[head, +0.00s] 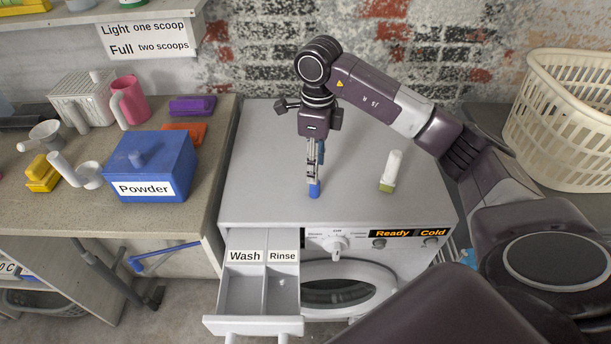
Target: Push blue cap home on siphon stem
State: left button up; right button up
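A small blue cap (315,191) shows on the grey top of the washing machine (262,166), directly at the fingertips of my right gripper (313,179). The gripper points straight down and is seen nearly edge-on, so I cannot tell whether its fingers grip the cap or only stand over it. The pulled-out drawer (234,304) at the machine's front left has compartments labelled Wash and Rinse. A small pale stub, perhaps the siphon stem (281,282), shows in the Rinse compartment without a blue cap on it. My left gripper is not in view.
The round door (345,272) is below the dial. A blue Powder box (150,165) and a pink mug (130,100) stand on the left counter. A cream basket (570,120) is at right.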

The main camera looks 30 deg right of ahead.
aim_at(315, 186)
jog(key=f+p, duration=0.1)
jog(key=s+f, duration=0.1)
jog(key=f, duration=0.1)
jog(key=shift+a+f+p, duration=0.15)
jog(key=shift+f+p, duration=0.05)
jog(key=shift+p, duration=0.15)
jog(key=f, duration=0.2)
jog(key=shift+w+a+f+p, duration=0.1)
jog(key=shift+w+f+p, duration=0.15)
jog(key=shift+f+p, duration=0.15)
jog(key=shift+f, duration=0.45)
jog(key=c, duration=0.7)
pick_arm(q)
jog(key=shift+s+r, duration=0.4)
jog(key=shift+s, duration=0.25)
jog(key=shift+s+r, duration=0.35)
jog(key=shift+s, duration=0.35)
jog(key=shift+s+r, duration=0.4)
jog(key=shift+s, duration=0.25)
pick_arm(e)
jog(key=shift+c, duration=1.1)
